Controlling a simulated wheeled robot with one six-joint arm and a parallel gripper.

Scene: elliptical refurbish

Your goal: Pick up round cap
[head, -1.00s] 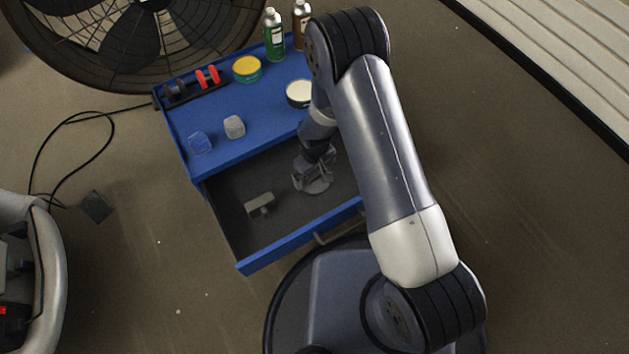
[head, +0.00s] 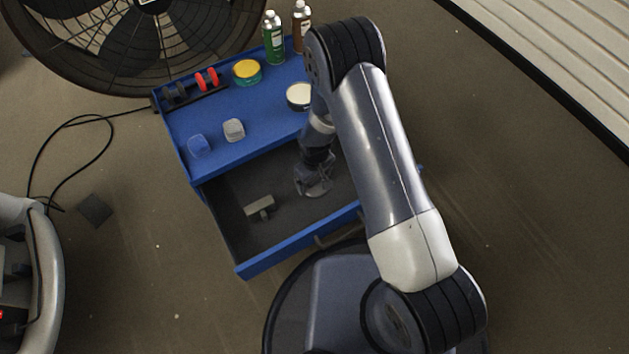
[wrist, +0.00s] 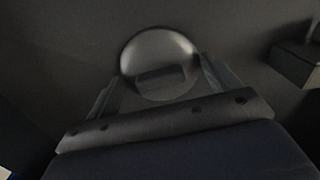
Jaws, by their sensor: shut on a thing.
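The round cap (wrist: 158,50) is a grey disc in the wrist view, in the open drawer (head: 235,236) of the blue cart. My gripper (wrist: 160,82) is shut on the cap, with a finger at either side of it. In the head view my gripper (head: 314,188) is inside the drawer, towards its right part, and mostly hides the cap. I cannot tell whether the cap touches the drawer floor.
A grey block-like part (head: 259,207) lies in the drawer to the left. The cart top (head: 190,120) holds a yellow-lidded tin (head: 247,70), a white-topped tin (head: 299,94), bottles (head: 273,40), a grey block (head: 234,130) and a blue block (head: 199,146). A large fan (head: 110,40) stands behind.

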